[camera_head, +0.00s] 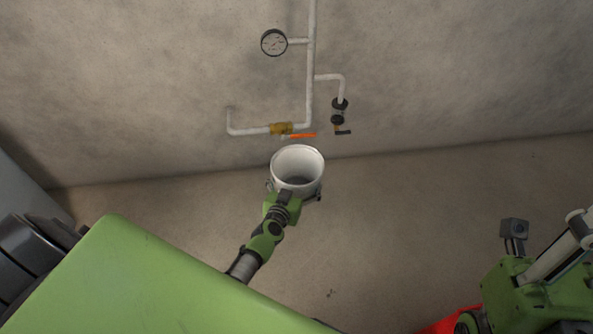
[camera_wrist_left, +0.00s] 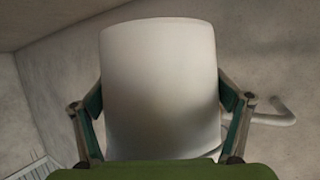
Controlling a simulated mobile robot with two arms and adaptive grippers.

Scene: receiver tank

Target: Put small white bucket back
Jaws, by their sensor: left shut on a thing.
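The small white bucket (camera_head: 297,167) is in the middle of the head view, its open top facing up toward the camera. It looks empty. My left gripper (camera_head: 294,193) has its fingers around the bucket's sides. In the left wrist view the bucket (camera_wrist_left: 160,85) fills the middle, between the two fingers of the gripper (camera_wrist_left: 163,103). My left gripper is shut on the bucket. The bucket appears just in front of and below the wall pipes; whether it touches the floor is unclear. My right arm shows at the lower right; its fingertips cannot be made out.
A wall carries white pipes (camera_head: 310,80), a round gauge (camera_head: 274,42), a brass valve with an orange handle (camera_head: 302,135) and a dark tap (camera_head: 339,112). A red object (camera_head: 447,323) shows at the bottom edge. The floor (camera_head: 420,210) right of the bucket is clear.

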